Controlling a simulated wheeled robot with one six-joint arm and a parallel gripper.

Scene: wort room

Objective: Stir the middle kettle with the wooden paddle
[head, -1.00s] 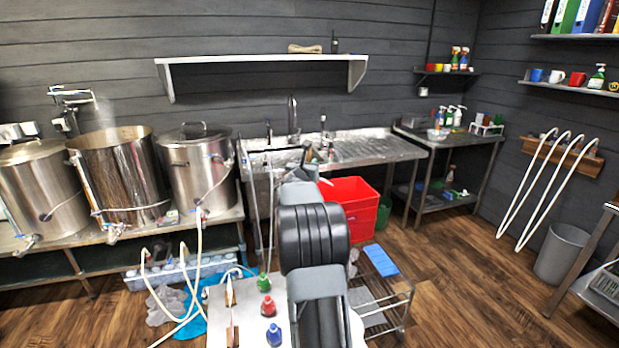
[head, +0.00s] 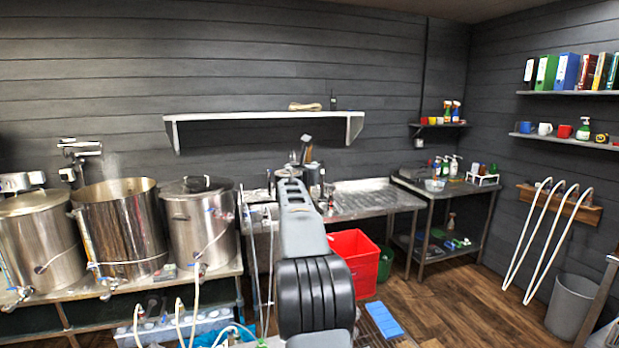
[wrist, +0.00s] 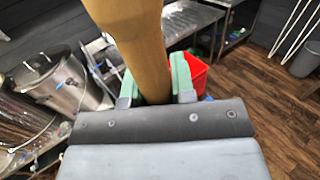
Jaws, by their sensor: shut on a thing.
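The middle kettle (head: 122,230) is a large steel pot at the left of the head view. It has no lid, and faint steam rises over it. In the wrist view, the wooden paddle's pale brown shaft (wrist: 138,40) runs between the green fingertips of my gripper (wrist: 155,85), which is shut on it. The paddle's ends are out of that view. In the head view my arm reaches toward the sink, well right of the middle kettle. My fingers and the paddle are not clear there.
Lidded kettles stand left (head: 38,245) and right (head: 197,225) of the middle one, close beside it. A steel sink bench (head: 375,203) is behind my arm. A red crate (head: 355,262) stands on the floor. A wall shelf (head: 265,117) hangs above. Floor at right is open.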

